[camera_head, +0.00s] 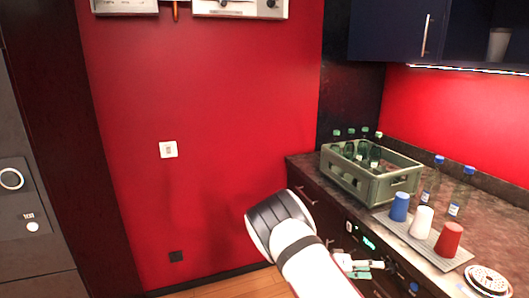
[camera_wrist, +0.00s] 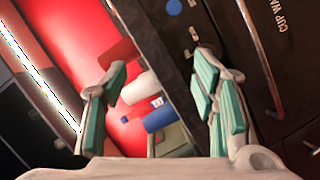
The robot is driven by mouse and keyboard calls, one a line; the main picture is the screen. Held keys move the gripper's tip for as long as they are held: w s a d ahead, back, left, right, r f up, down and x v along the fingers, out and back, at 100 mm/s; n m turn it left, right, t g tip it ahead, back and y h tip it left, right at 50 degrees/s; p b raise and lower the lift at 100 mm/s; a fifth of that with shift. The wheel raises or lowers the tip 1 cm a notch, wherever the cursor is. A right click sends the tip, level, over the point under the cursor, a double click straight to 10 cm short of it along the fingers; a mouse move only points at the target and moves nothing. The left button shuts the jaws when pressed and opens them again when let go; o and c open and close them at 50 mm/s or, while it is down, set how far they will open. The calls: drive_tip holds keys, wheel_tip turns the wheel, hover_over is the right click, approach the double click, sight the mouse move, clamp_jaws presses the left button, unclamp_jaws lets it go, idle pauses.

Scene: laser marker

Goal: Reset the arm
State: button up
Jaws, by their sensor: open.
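My arm (camera_head: 305,262) comes up from the bottom of the head view, with a dark-banded joint at its bend. My gripper (camera_head: 360,266) is low in front of the counter's front face, partly hidden by the arm. In the wrist view my gripper (camera_wrist: 162,78) shows its two green-padded fingers spread apart. Nothing is held between them. The cups and the counter's front edge show beyond the fingers.
Blue (camera_head: 399,207), white (camera_head: 421,222) and red (camera_head: 449,239) cups stand on a grey tray (camera_head: 458,262) on the counter. A green crate (camera_head: 345,182) of bottles and two loose bottles stand behind. Cabinets (camera_head: 395,30) hang above. Space before the red wall (camera_head: 205,120) looks clear.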

drive_tip(key=s+a+r+y, duration=0.25)
drive_tip(key=s+r, duration=0.25)
drive_tip(key=r, duration=0.3)
drive_tip(key=s+a+r+g+y, duration=0.1)
drive_tip(key=s+r+y, duration=0.35)
drive_tip(key=r, duration=0.35)
drive_tip(key=s+a+r+y, duration=0.2)
drive_tip(key=s+r+y, duration=0.1)
drive_tip(key=s+r, duration=0.4)
drive_tip(key=s+a+r+n+t+y, duration=0.2)
drive_tip(key=s+a+r, duration=0.2)
drive_tip(key=s, duration=0.5)
drive_tip(key=s+a+r+n+t+y, duration=0.2)
drive_tip(key=s+a+r+t+y, duration=0.1)
drive_tip(key=s+r, duration=0.4)
drive_tip(key=shift+s+a+r+n, duration=0.25)
drive_tip(key=shift+s+a+n, duration=0.15)
drive_tip(key=shift+s+a, duration=0.5)
drive_tip(key=shift+d, duration=0.15)
